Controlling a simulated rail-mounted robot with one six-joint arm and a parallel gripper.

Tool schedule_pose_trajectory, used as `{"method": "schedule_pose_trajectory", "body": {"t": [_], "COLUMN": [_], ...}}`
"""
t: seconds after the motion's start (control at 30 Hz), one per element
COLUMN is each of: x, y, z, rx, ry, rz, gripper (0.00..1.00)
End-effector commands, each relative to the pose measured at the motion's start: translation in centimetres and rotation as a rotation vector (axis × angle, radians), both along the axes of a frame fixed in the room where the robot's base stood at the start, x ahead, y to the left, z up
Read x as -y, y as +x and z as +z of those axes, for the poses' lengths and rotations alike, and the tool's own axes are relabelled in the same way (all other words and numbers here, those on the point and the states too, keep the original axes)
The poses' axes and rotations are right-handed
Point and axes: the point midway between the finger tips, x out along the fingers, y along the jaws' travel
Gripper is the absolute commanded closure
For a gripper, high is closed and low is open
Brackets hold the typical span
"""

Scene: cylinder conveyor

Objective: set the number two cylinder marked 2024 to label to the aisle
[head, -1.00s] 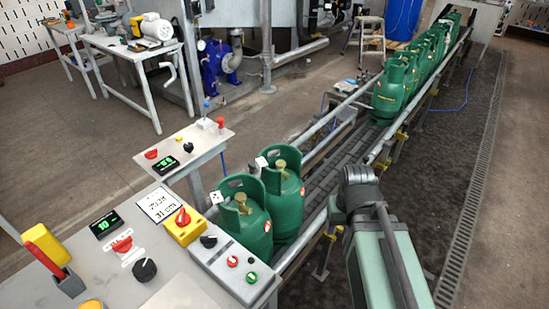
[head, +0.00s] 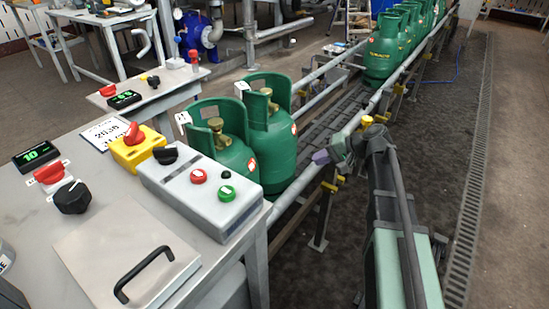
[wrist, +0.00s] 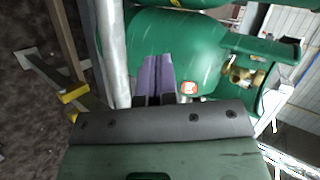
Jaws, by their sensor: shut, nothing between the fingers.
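Two green gas cylinders stand upright at the near end of the conveyor: the nearer one (head: 232,156) and the second one (head: 272,150) just behind it. Each has a brass valve inside its collar, a white tag at the collar and a small red-and-white label on its right side. No year mark is readable on either. My gripper (head: 321,157) is shut and empty, with purple fingertips, right of the second cylinder near the conveyor rail. In the wrist view the shut fingers (wrist: 158,76) lie in front of a green cylinder (wrist: 205,55); contact is unclear.
A grey rail (head: 345,132) runs along the aisle side of the conveyor. More green cylinders (head: 384,50) queue farther up the belt, past an empty stretch. A control bench (head: 75,215) with buttons, knobs and a paper sign (head: 104,131) stands at left. The aisle floor at right is clear.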

Motion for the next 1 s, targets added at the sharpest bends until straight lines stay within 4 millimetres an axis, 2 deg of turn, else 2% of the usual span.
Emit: {"method": "schedule_pose_trajectory", "body": {"t": [0.03,0.07,0.1,0.17,0.2,0.3,0.43,0.57,1.0], "x": [0.5,0.5,0.4,0.2,0.2,0.1,-0.1,-1.4,-10.0], "y": [3.4,4.6,5.8,6.8,7.0,6.9,7.0,7.4,10.5], "z": [-2.1,-0.6,1.8,4.9,5.9,7.0,7.0,7.0,6.9], "rx": [0.041,0.066,0.094,0.124,0.137,0.152,0.153,0.151,0.151], "ry": [0.148,0.238,0.341,0.456,0.509,0.566,0.568,0.567,0.565], "rz": [-0.024,-0.035,-0.044,-0.051,-0.054,-0.060,-0.062,-0.060,-0.058], "gripper": [1.00,1.00,1.00,1.00,1.00,1.00,1.00,1.00,1.00]}}
